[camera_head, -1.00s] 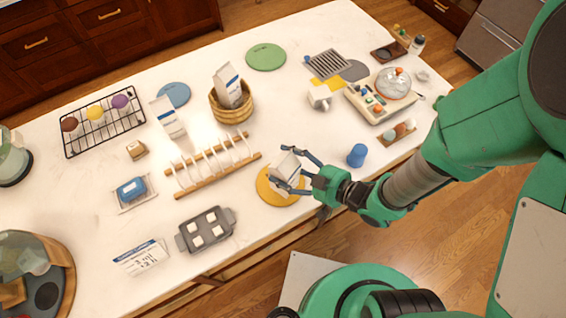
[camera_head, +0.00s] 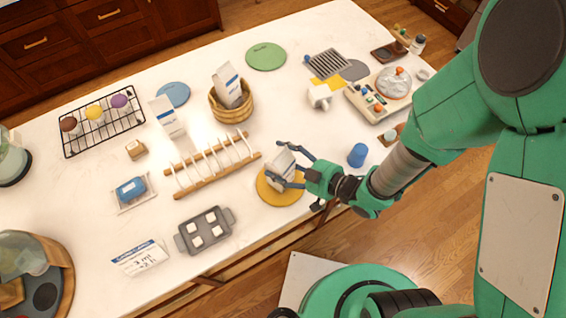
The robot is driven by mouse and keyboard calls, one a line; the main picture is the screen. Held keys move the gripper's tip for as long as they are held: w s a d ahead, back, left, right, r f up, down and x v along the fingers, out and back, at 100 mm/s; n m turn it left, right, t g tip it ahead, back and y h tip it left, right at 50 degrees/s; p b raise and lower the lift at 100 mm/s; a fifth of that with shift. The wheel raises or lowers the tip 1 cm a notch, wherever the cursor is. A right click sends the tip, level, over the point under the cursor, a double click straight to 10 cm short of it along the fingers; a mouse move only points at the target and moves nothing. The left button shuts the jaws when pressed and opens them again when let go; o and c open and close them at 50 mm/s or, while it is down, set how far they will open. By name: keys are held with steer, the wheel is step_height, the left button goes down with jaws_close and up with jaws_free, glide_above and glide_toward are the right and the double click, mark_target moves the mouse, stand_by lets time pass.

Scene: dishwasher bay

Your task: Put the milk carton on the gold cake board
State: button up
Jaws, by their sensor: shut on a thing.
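A white carton with grey sides (camera_head: 281,170) is between the fingers of my gripper (camera_head: 291,166), which is shut on it. The carton stands over the round gold cake board (camera_head: 283,199) near the table's front edge. It looks roughly upright with a slight lean, and its lower end overlaps the board. I cannot tell whether it touches the board. The fingers hide part of the carton. Two similar white-and-blue cartons are elsewhere: one (camera_head: 168,117) at the back left, one (camera_head: 227,84) in a wicker basket (camera_head: 232,113).
A wooden plate rack (camera_head: 190,184) is left of the board, with a grey muffin tray (camera_head: 183,244) below it. A blue cup (camera_head: 357,154) stands to the right. A white mug (camera_head: 320,97) and a tray with knobs (camera_head: 363,107) are further back. A green disc (camera_head: 266,56) lies empty.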

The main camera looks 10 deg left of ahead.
mark_target(293, 167)
steer(key=shift+f, duration=0.55)
steer(key=shift+f, duration=0.1)
steer(key=o, duration=2)
steer(key=shift+c, duration=0.2)
steer(key=shift+v, duration=2.55)
steer(key=p+v, duration=0.1)
steer(key=v, duration=0.6)
steer(key=shift+w, duration=0.1)
